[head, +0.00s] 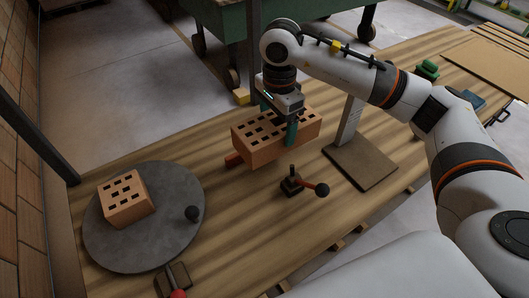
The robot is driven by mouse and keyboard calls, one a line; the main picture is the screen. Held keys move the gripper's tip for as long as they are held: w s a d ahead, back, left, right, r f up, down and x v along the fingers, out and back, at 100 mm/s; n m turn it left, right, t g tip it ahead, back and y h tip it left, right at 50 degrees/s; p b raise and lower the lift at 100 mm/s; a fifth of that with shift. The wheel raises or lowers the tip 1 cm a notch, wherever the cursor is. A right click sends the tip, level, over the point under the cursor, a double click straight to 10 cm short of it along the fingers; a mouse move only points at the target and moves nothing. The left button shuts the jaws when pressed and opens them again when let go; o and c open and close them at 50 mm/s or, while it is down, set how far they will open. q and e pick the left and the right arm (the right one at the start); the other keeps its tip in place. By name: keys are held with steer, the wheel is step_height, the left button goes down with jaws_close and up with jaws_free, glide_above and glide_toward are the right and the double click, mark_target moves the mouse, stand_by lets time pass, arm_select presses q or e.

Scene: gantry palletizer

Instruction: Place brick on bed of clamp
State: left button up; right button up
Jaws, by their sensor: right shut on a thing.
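An orange perforated brick (258,152) is held by my right gripper (279,119), whose teal fingers are shut on opposite long sides of it. The brick looks roughly level and appears to be above the wooden table. A clamp part with a dark base (291,186) and a lever ending in a dark knob stands just in front of the brick. A red piece (233,160) shows at the brick's left end, perhaps part of the same clamp. The brick hides the clamp's bed, so I cannot tell whether it touches it. My left gripper is out of view.
A second perforated brick (122,209) lies on a round grey plate (150,247) with a dark knob at left. A brown plate with an upright grey panel (346,120) stands right of the held brick. A red-handled tool (177,280) lies at the front edge.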

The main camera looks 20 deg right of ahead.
steer(key=f, duration=0.7)
steer(key=shift+w+f, duration=0.2)
steer(key=shift+w, duration=0.05)
step_height(320, 180, down, 3)
steer(key=shift+r+p, duration=0.1)
steer(key=shift+p, duration=0.25)
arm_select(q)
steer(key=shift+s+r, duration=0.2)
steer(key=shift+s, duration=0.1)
arm_select(e)
steer(key=shift+f, duration=0.2)
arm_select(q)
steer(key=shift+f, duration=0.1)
arm_select(e)
steer(key=o, duration=1.6)
steer(key=shift+f, duration=0.15)
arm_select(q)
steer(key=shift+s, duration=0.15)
arm_select(e)
steer(key=shift+o, duration=0.2)
steer(key=shift+s, duration=0.1)
